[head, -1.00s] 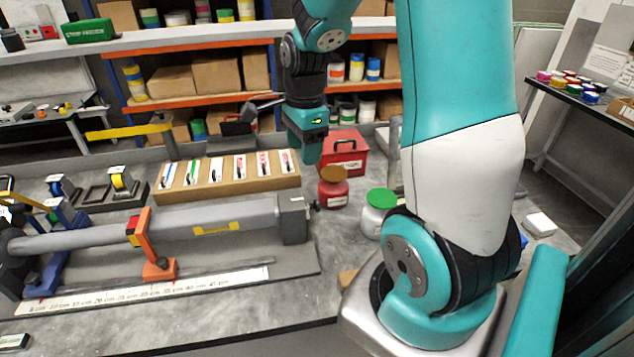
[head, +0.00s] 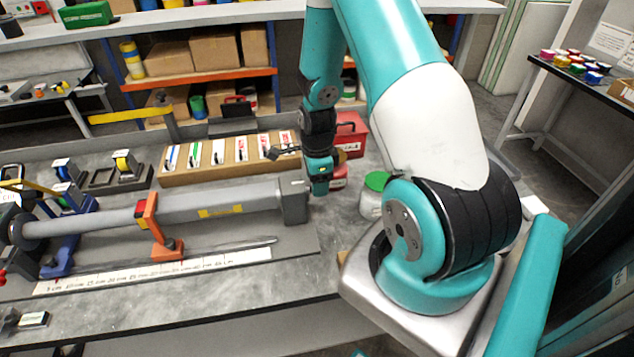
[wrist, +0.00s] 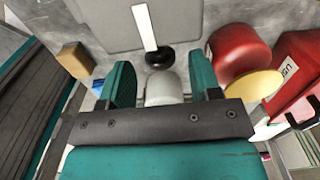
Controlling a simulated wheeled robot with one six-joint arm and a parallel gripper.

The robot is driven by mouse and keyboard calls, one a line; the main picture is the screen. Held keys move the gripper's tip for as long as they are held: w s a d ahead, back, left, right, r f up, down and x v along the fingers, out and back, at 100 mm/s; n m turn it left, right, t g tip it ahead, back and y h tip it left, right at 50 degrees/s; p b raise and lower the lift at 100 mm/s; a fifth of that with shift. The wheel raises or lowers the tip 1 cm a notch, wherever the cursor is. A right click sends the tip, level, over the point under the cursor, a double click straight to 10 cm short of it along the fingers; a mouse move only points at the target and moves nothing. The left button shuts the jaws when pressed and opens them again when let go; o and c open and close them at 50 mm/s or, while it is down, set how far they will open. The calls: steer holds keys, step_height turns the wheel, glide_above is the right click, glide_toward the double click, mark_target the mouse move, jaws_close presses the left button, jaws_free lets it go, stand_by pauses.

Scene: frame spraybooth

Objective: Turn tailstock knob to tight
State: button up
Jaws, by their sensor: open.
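The grey tailstock block (head: 294,203) stands at the right end of the long grey tube (head: 200,211) on the bench. My gripper (head: 319,190) points down just right of the block. In the wrist view, the open teal fingers (wrist: 161,78) straddle a pale grey cylinder with a black round collar, apparently the tailstock knob (wrist: 165,90). A white stripe (wrist: 145,27) on the grey block runs toward the collar. Gaps show on both sides of the knob, and no grip on it is visible. In the head view, my gripper hides the knob.
A red jar (wrist: 238,52) with a tan lid is close right of the fingers in the wrist view. A red toolbox (head: 352,136) stands behind my gripper. A green-lidded jar (head: 373,197) stands to the right. A cardboard-coloured block (wrist: 75,59) lies left in the wrist view.

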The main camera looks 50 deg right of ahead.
steer(key=shift+f, duration=1.05)
steer(key=c, duration=0.9)
